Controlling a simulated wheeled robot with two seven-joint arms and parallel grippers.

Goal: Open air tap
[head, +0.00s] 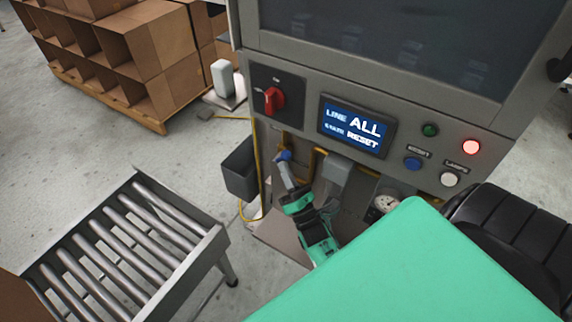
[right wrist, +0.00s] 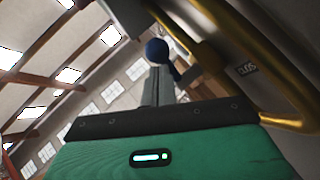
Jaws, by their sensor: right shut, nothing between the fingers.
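The air tap shows as a blue ball knob (head: 284,155) beside yellow pipe, low on the front of the grey machine. My right gripper (head: 287,168) reaches up from below with its fingertips at the knob. In the right wrist view the blue knob (right wrist: 157,51) stands just beyond the grey fingers (right wrist: 158,80), which are shut with nothing between them. Whether the fingertips touch the knob I cannot tell. A dark plate with partly readable lettering (right wrist: 245,70) is right of the knob. The tap's body is mostly hidden. My left gripper is not in view.
The machine's panel has a red rotary switch (head: 274,99), a lit screen (head: 355,127) and several buttons. Yellow pipe (right wrist: 285,122) curves close on the right in the wrist view. A gauge (head: 386,203) is right of the gripper.

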